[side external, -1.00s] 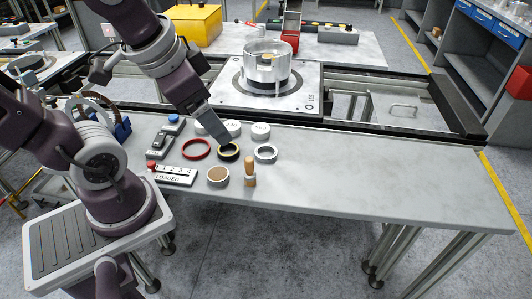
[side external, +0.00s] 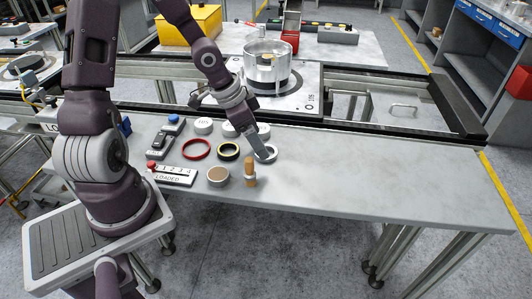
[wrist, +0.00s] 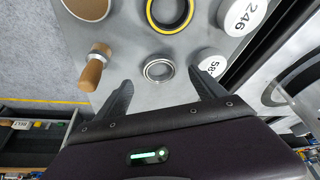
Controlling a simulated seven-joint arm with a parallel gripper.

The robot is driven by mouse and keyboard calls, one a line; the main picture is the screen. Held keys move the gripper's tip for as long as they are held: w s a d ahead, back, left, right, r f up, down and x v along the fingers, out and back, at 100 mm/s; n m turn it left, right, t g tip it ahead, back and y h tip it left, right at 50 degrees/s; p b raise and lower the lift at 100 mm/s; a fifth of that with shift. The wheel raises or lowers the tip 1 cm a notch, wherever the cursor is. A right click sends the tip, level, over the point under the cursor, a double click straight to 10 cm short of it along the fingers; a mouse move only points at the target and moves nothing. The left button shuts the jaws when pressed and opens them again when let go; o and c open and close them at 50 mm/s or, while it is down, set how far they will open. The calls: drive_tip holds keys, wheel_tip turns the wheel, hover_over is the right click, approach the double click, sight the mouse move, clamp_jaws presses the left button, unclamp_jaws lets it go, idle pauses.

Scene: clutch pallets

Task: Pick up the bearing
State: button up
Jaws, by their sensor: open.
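The bearing, a small silver ring, lies flat on the grey table. In the side external view the bearing (side external: 273,153) is partly hidden behind my gripper (side external: 265,155). In the wrist view the bearing (wrist: 146,72) shows whole, between and slightly beyond the fingertips of my gripper (wrist: 161,80). My gripper is open, points down and is empty. One finger is on each side of the bearing in the wrist view, with a gap to both. I cannot tell how high the fingertips are above the table.
A black-and-yellow ring (side external: 219,152) and a red ring (side external: 184,152) lie to the left. White numbered discs (wrist: 212,61) are close behind. The table's right side is clear.

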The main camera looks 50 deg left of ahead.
drive_tip(key=x, duration=0.3)
drive_tip(key=shift+w+d+f, duration=0.1)
drive_tip(key=shift+f, duration=0.2)
drive_tip(key=shift+c, duration=0.4)
drive_tip(key=c, duration=1.5)
